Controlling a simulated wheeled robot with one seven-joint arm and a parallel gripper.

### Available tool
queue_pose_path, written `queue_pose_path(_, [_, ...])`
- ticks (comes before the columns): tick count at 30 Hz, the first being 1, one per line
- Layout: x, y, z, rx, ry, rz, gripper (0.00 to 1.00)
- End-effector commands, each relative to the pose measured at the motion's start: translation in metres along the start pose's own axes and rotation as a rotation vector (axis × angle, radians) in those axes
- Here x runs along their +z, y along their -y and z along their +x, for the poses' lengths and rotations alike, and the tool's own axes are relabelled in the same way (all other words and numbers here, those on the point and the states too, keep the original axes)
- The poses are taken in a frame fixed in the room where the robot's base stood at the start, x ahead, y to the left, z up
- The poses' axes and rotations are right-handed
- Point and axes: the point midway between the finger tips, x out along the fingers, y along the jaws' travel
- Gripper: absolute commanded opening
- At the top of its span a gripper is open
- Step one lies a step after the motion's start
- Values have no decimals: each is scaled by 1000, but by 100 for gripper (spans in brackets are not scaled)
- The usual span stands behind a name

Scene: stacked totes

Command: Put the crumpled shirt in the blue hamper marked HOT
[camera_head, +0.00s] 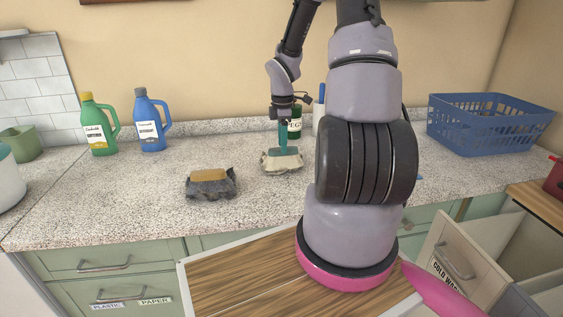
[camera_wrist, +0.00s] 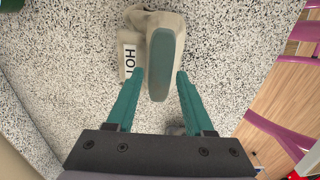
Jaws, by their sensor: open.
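A cream crumpled cloth-like bundle (camera_head: 270,165) lies on the counter in the head view. A dark grey crumpled bundle (camera_head: 222,192) with a tan top lies to the left. A blue basket (camera_head: 485,125) stands at the right; no label shows on it.
Green (camera_head: 98,125) and blue (camera_head: 149,120) bottles stand at the back left. A dark green container (camera_head: 295,122) is behind my gripper. An open drawer marked COLD (camera_head: 455,262) is at the lower right. A wooden surface (camera_head: 240,275) lies in front. The counter's left front is clear.

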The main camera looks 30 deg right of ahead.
Motion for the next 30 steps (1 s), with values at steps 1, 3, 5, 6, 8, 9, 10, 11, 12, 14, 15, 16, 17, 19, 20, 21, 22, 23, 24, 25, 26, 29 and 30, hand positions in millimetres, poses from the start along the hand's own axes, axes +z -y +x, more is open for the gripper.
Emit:
queue_pose_path(1, [0,0,7,-2,0,0,52])
queue_pose_path(3, [0,0,14,-1,1,-1,52])
queue_pose_path(5, [0,0,16,1,1,-1,52])
queue_pose_path(6, [0,0,17,2,1,0,52])
queue_pose_path(8, [0,0,17,2,1,1,52])
queue_pose_path(9, [0,0,17,2,1,1,52])
queue_pose_path(10, [0,0,17,2,1,1,52])
queue_pose_path(11, [0,0,17,2,1,1,52])
queue_pose_path(12, [0,0,17,2,1,1,49])
queue_pose_path(14, [0,0,17,2,1,1,26])
queue_pose_path(15, [0,0,17,2,1,1,10])
queue_pose_path(16, [0,0,17,2,1,1,0])
queue_pose_path(17, [0,0,17,2,1,1,0])
queue_pose_path(19, [0,0,17,2,1,1,0])
queue_pose_path(20, [0,0,17,2,1,1,0])
queue_pose_path(21, [0,0,17,2,1,1,0])
queue_pose_path(22, [0,0,17,2,1,1,0])
queue_pose_path(23, [0,0,17,2,1,1,0])
queue_pose_path(24, [1,0,17,2,1,1,0])
queue_pose_path(25, [0,0,17,2,1,1,0])
queue_pose_path(26, [0,0,17,2,1,1,0])
queue_pose_path(29, [0,0,17,2,1,1,0])
queue_pose_path(30, [0,0,17,2,1,1,0])
